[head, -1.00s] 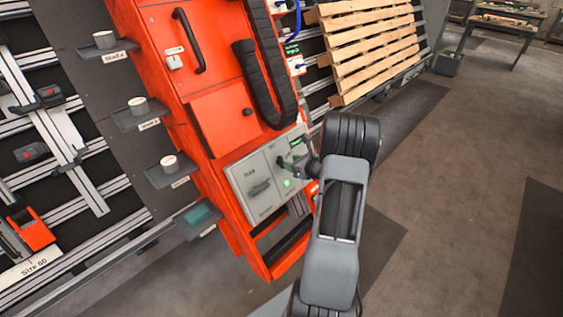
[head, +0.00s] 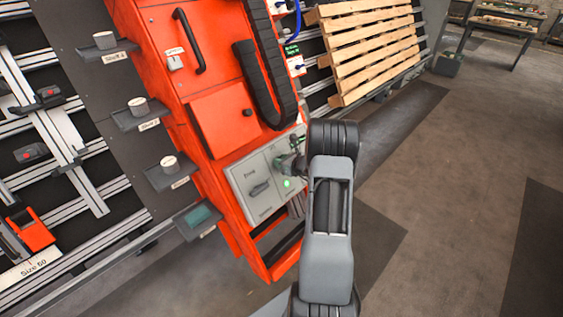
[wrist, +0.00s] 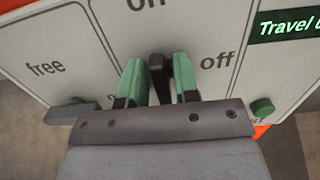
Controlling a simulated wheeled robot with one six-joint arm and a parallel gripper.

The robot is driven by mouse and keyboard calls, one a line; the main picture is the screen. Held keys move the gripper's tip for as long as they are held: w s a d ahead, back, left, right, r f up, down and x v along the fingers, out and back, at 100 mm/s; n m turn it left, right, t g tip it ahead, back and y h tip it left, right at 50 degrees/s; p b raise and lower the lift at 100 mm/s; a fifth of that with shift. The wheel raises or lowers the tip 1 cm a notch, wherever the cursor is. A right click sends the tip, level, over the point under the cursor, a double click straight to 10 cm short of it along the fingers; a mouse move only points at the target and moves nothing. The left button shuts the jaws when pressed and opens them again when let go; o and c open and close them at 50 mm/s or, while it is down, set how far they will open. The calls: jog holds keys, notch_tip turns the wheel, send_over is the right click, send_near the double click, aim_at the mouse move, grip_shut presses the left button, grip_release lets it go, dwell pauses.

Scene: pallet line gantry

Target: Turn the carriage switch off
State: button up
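The grey control panel (head: 247,207) is on the side of the orange machine. In the wrist view, a black switch lever (wrist: 160,78) stands roughly upright below the word "on", with "off" printed to its right. I take this lever to be the carriage switch; its name label is not visible. My gripper (wrist: 158,80) has green fingertips, one on each side of the lever. It is open, with a gap on the left; I cannot tell whether the right finger touches the lever. In the head view my gripper (head: 287,163) is at the panel's right part, mostly hidden by my arm.
A second grey knob (wrist: 72,112) sits under the word "free" at left. A green light or button (wrist: 262,108) is at right, below a green-lettered "Travel" display (wrist: 288,25). Shelves with white cups (head: 139,107) stand left of the machine. Floor at right is clear.

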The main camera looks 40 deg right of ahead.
grip_shut()
jog(key=shift+f+n+b, duration=0.15)
jog(key=shift+n+b, duration=0.15)
jog(key=shift+b, duration=0.3)
jog(key=n+b, duration=0.2)
jog(key=b, duration=0.1)
jog(key=shift+a+f, duration=0.1)
jog(key=shift+f, duration=0.15)
jog(key=n+b, duration=0.4)
jog(key=b, duration=0.3)
jog(key=shift+s+a+n+y, duration=0.1)
jog(key=shift+a+n+y, duration=0.05)
jog(key=shift+n+y, duration=0.25)
jog(key=n+b, duration=0.2)
jog(key=b, duration=0.2)
jog(key=n+b, duration=0.3)
jog(key=shift+s+a+f+n+g+b, duration=0.1)
jog(key=shift+a+f+n+g+b, duration=0.1)
jog(key=shift+n+g+b, duration=0.15)
jog(key=n+b, duration=0.3)
jog(key=shift+g+b, duration=0.25)
jog(key=shift+b, duration=0.15)
jog(key=shift+s+n+b, duration=0.1)
jog(key=shift+n+b, duration=1.05)
jog(key=shift+n, duration=0.1)
jog(key=shift+r, duration=0.1)
